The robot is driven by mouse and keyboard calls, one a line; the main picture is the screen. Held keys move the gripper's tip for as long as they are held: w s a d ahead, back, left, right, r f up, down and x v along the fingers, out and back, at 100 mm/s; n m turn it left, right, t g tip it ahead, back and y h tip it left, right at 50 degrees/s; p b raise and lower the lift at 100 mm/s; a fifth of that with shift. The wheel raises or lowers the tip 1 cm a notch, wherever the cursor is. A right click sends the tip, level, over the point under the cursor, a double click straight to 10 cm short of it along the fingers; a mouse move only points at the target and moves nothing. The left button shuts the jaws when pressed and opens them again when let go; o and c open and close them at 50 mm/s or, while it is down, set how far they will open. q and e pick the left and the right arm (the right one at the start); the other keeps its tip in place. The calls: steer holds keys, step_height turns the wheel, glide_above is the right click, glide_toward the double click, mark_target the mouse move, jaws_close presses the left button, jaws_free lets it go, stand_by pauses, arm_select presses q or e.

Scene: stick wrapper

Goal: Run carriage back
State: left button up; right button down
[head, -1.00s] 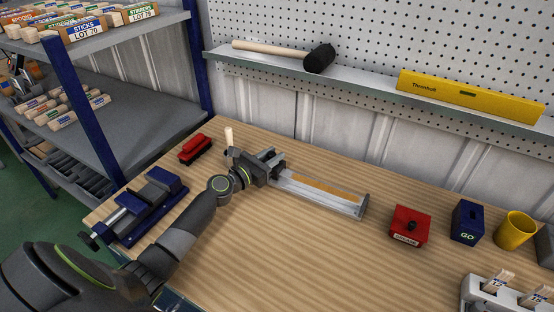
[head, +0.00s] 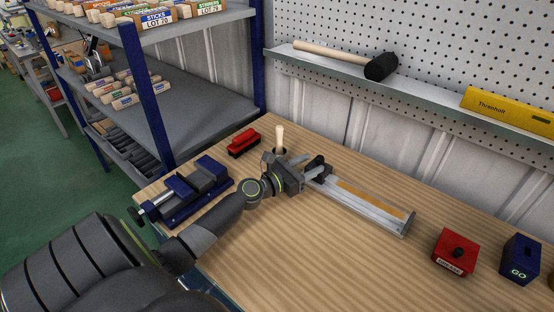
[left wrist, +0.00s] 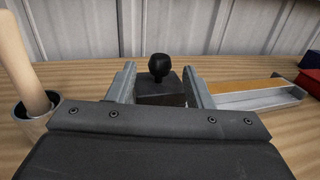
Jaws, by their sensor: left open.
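The wrapper's long silver track (head: 385,221) with an orange strip lies on the wooden bench. A dark carriage block with a round black knob (head: 319,160) stands at the track's left end. In the left wrist view, the carriage (left wrist: 160,92) and its knob (left wrist: 159,66) show upright, between and just beyond my fingers. My left gripper (head: 312,170) is open around or just short of the carriage; contact cannot be told. Its two fingers flank the block in the left wrist view (left wrist: 160,84). My right gripper is not in view.
A pale wooden handle (head: 280,138) stands in a round holder close to my left gripper. A blue vise (head: 195,188) and red tool (head: 243,141) lie left. A red button box (head: 454,252) and blue GO box (head: 520,258) stand right. The front bench is clear.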

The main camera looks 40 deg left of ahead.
arm_select(q)
steer(key=b+v, duration=0.1)
steer(key=v, duration=0.2)
steer(key=b+v, duration=0.1)
steer(key=v, duration=0.3)
steer(key=shift+s+f, duration=0.2)
steer(key=shift+s, duration=0.1)
steer(key=b+v, duration=0.2)
steer(key=v, duration=0.2)
steer(key=shift+a+b, duration=0.1)
steer(key=shift+b, duration=0.25)
steer(key=shift+s+a+r+b, duration=0.1)
steer(key=shift+s+r+b, duration=0.05)
steer(key=shift+s+b, duration=0.55)
steer(key=shift+r, duration=0.1)
